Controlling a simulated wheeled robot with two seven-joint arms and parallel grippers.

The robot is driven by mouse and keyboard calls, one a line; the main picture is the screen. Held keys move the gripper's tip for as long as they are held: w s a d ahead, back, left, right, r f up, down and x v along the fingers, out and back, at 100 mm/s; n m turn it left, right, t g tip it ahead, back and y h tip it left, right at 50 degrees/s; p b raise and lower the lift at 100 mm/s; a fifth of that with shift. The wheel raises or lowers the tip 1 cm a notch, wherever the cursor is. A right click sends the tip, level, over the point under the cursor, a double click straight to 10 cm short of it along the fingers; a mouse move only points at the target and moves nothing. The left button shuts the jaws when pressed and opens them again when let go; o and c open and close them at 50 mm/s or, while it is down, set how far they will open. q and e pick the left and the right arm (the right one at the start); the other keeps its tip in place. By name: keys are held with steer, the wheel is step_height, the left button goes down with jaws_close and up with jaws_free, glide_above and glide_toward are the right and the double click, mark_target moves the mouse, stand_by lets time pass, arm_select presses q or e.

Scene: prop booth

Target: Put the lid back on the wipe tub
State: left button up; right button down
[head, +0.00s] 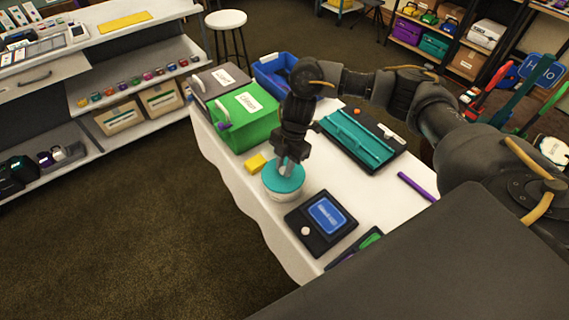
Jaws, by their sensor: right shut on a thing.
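The wipe tub (284,195) is a round white container near the left edge of the white table. The teal lid (283,178) is at the top of the tub. My right gripper (285,168) points down and is shut on the lid from above. I cannot tell whether the lid is fully seated or slightly raised on the tub. The gripper hides part of the lid. My left gripper is not in view.
A yellow block (256,163) lies close behind the tub. A green box (243,117) and blue bin (268,77) stand farther back. A dark device with a blue screen (322,222) lies in front. A teal tray (355,138) and purple stick (416,187) are to the right.

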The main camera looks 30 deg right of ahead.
stand_by(0.8)
steer(key=c, duration=0.7)
jaws_free()
steer(key=shift+r+p, duration=0.1)
steer(key=shift+p, duration=0.25)
step_height(320, 180, up, 7)
steer(key=p, duration=0.6)
steer(key=shift+p, duration=0.4)
jaws_close()
